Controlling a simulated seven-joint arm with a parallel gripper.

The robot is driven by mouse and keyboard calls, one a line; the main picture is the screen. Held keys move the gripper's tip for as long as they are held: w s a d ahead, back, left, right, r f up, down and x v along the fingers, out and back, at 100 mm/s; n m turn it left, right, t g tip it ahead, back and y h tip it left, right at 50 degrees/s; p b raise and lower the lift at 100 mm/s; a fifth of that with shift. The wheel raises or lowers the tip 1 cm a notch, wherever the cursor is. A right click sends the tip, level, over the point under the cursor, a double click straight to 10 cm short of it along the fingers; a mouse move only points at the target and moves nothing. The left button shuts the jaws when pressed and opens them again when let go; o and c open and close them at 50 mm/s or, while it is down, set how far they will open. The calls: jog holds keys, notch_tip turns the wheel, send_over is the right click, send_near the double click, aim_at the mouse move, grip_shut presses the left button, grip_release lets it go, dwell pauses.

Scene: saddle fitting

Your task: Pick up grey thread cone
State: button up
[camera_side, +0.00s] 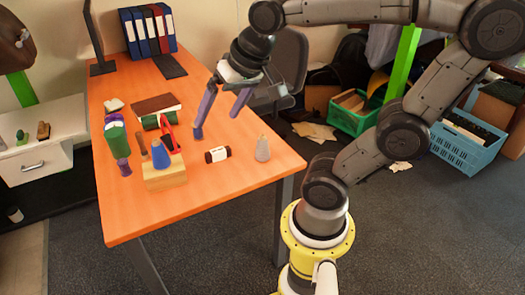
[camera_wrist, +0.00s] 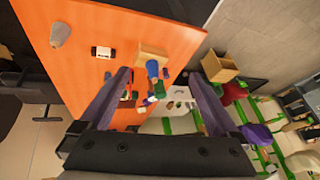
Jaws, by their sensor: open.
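The grey thread cone (camera_side: 262,149) stands upright near the right edge of the orange table, apart from the other things. In the wrist view the grey thread cone (camera_wrist: 60,35) shows at the upper left, well to the left of the fingers. My gripper (camera_side: 216,124) is open and empty above the table, up and to the left of the cone in the side view. Its two purple fingers are spread apart. In the wrist view my gripper (camera_wrist: 157,75) frames other items between its fingers, not the cone.
A dark roll with a white label (camera_side: 217,155) lies left of the cone. A wooden block (camera_side: 165,175), a blue cone (camera_side: 160,153), a red tool (camera_side: 169,134) and a green-topped item (camera_side: 115,132) crowd further left. Binders (camera_side: 147,32) stand at the back. Table around the cone is clear.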

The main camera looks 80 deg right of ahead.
jog(key=w+d+f+m+g+h, duration=0.1)
jog(key=w+d+f+m+g, duration=0.1)
jog(key=w+d+m, duration=0.65)
jog(key=m+g+y, duration=0.2)
jog(key=m+g, duration=0.2)
jog(key=m, duration=0.2)
send_near(263, 136)
jog(key=shift+s+a, duration=0.1)
jog(key=shift+a, duration=0.15)
jog(key=shift+s+d+f, duration=0.1)
jog(key=shift+s+f, duration=0.05)
jog(key=shift+f, duration=0.1)
notch_tip(263, 136, down, 7)
jog(key=shift+d+f, duration=0.1)
jog(key=shift+f, duration=3)
grip_shut()
